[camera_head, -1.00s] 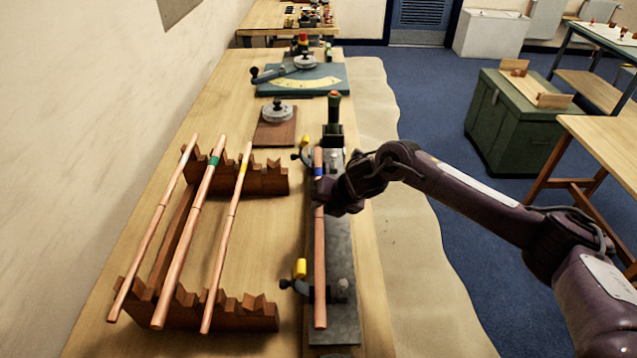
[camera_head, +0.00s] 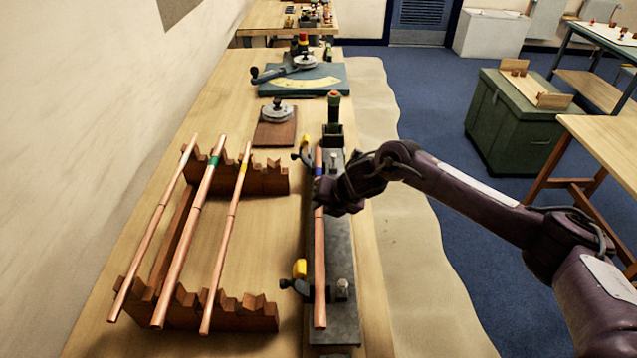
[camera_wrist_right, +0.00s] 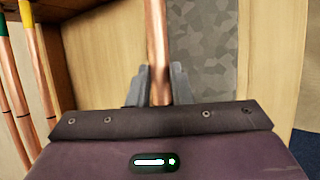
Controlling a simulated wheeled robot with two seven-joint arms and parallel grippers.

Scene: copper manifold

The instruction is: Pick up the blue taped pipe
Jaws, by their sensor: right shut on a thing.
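The blue taped pipe (camera_head: 320,265) is a long copper pipe with a blue band near its far end. It lies lengthwise along a grey metal fixture plate (camera_head: 342,265) on the bench. My right gripper (camera_head: 324,196) is on the pipe just nearer than the blue band and hides part of it. In the right wrist view the pipe (camera_wrist_right: 157,45) runs between the two grey fingers (camera_wrist_right: 158,85), which are shut on it. Whether the pipe is lifted off the plate I cannot tell. My left gripper is not in view.
A wooden notched rack (camera_head: 245,316) at the left holds copper pipes with white, green (camera_head: 190,235) and yellow (camera_head: 228,230) tape. Yellow-tipped clamps (camera_head: 299,270) stand beside the fixture. A green upright device (camera_head: 334,112) stands at its far end. A bending tool (camera_head: 302,78) lies farther back.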

